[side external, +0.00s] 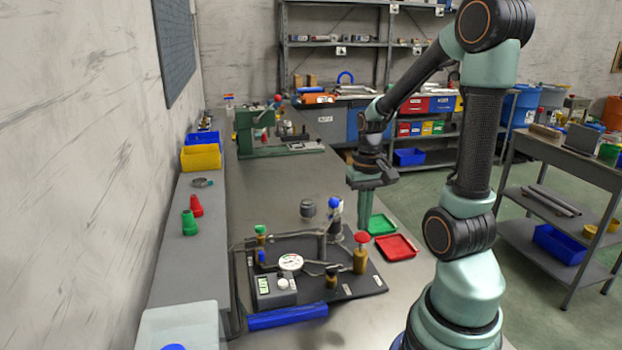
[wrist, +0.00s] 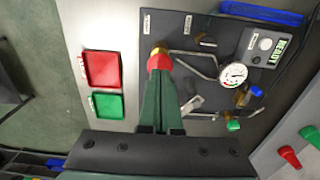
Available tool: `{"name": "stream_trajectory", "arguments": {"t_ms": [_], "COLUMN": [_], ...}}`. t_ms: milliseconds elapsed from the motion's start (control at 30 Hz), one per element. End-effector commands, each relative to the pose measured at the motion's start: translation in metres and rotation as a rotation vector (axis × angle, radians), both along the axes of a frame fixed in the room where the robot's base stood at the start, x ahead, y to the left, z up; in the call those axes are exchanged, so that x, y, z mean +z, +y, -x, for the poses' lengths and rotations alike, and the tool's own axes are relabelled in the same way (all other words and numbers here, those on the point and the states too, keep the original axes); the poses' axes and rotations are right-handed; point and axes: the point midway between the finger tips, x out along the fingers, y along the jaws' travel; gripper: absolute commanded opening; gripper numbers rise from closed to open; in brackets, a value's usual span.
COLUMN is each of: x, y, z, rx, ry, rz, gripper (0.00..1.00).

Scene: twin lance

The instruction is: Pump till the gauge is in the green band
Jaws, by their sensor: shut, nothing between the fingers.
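The round white gauge (side external: 291,262) sits on a dark panel (side external: 345,285) on the bench, and also shows in the wrist view (wrist: 233,75); its needle is too small to read against the bands. A red-topped brass plunger (side external: 361,239) stands at the panel's right side. My gripper (side external: 364,228) is shut and empty, pointing down at the red top. In the wrist view its fingertips (wrist: 159,72) overlap the red top (wrist: 157,62); I cannot tell whether they touch. A blue-topped post (side external: 335,203) stands at the panel's back.
A box with a lit display (side external: 264,285) sits at the panel's front left; the display (wrist: 282,52) seems to read READY. Green (side external: 381,224) and red (side external: 396,247) trays lie right of the panel. A blue bar (side external: 287,317) lies in front. Pipes and a green knob (side external: 260,229) crowd the panel.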

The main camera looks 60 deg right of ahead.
Motion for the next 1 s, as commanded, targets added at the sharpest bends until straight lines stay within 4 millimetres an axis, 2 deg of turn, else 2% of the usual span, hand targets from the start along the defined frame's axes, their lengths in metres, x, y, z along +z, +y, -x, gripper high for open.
{"name": "stream_trajectory", "arguments": {"t_ms": [367,1000], "x": [-0.001,-0.024], "y": [0.000,0.000], "z": [0.000,0.000], "rx": [0.000,0.000], "ry": [0.000,0.001], "rz": [0.000,-0.001], "gripper": [0.00,0.00]}}
